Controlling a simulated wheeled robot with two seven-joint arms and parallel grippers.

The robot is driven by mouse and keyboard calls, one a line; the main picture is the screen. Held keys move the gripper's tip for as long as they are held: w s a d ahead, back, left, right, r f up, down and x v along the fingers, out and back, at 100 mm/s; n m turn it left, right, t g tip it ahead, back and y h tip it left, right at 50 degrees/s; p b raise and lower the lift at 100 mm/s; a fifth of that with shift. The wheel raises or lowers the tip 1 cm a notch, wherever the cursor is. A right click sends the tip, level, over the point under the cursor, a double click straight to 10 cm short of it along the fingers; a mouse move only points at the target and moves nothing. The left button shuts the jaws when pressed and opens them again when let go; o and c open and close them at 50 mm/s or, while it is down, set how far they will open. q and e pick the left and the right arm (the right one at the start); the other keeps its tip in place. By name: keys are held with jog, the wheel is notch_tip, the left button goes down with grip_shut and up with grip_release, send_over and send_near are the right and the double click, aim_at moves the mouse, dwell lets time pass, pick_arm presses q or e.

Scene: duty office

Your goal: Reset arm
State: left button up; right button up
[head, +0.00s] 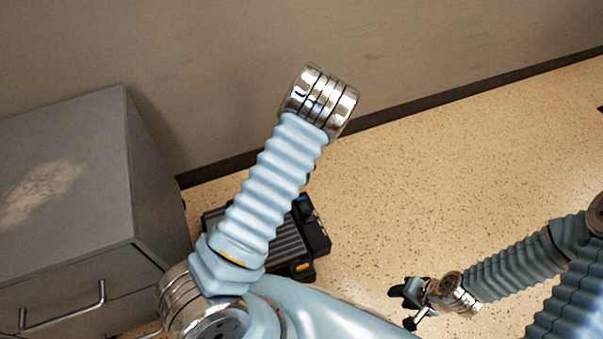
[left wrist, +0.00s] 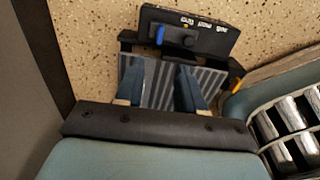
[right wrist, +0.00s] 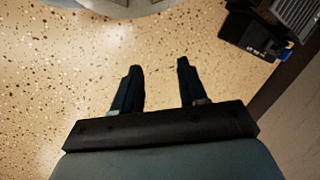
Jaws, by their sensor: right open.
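My left arm rises across the middle of the head view, bent at a shiny metal joint; its gripper is hidden there. In the left wrist view my left gripper (left wrist: 160,68) has its two dark blue fingers apart with nothing held between them, above a black device with a grey ridged top. My right gripper (head: 403,305) hangs over the speckled floor at the lower right of the head view. In the right wrist view my right gripper (right wrist: 159,68) is open and empty, its fingers pointing over bare floor.
The black device (head: 318,232) lies on the floor behind my left arm, near the wall (head: 430,50). A grey metal cabinet (head: 70,180) with a drawer handle stands at left.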

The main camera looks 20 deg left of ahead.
pick_arm(q)
jog(key=s+d+f+m+g+p, duration=0.1)
jog(key=s+d+f+m+p, duration=0.15)
jog(key=s+m, duration=0.5)
jog(key=s+d+f+m+p, duration=0.2)
jog(key=s+f+m, duration=0.1)
jog(key=s+m, duration=0.4)
jog(key=s+d+r+m+t+h+p, duration=0.1)
jog(key=s+d+r+m+h, duration=0.3)
jog(key=s+d+m, duration=0.4)
jog(key=d+r+m, duration=0.1)
jog(key=d+m, duration=0.1)
jog(key=m, duration=0.1)
jog(key=shift+r+t, duration=0.4)
